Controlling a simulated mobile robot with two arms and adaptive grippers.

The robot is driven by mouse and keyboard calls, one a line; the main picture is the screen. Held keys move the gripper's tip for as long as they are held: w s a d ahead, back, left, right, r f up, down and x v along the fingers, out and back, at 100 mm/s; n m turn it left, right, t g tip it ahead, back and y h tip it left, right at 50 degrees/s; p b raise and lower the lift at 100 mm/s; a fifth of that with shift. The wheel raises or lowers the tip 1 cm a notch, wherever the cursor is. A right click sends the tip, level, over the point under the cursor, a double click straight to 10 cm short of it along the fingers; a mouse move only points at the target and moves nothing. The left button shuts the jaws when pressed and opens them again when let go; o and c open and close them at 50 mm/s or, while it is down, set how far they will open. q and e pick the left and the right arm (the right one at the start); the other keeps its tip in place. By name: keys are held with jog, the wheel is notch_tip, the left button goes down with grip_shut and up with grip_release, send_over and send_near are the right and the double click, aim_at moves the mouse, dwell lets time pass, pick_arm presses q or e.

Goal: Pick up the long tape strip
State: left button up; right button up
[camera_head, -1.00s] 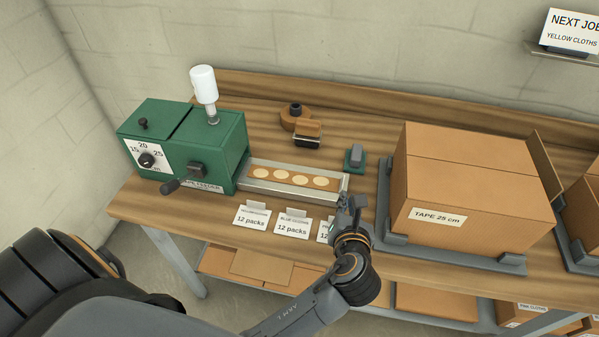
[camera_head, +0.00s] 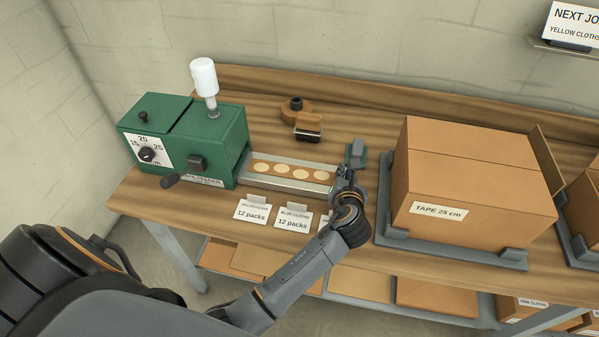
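The long tape strip (camera_head: 290,171) is brown with several pale round spots. It lies in the metal outlet tray (camera_head: 284,187) of the green tape feeder (camera_head: 214,140). My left gripper (camera_head: 344,176) is at the right end of this tray, close to the strip's right end. Its fingers are small and dark here, so I cannot tell whether they are apart or touch the strip. My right gripper is out of view.
A big carton labelled TAPE 25 cm (camera_head: 478,190) stands to the right. Label cards (camera_head: 293,219) line the bench front.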

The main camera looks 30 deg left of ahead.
pick_arm(q)
grip_shut()
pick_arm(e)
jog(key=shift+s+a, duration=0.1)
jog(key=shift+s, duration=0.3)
pick_arm(q)
jog(key=shift+r, duration=0.1)
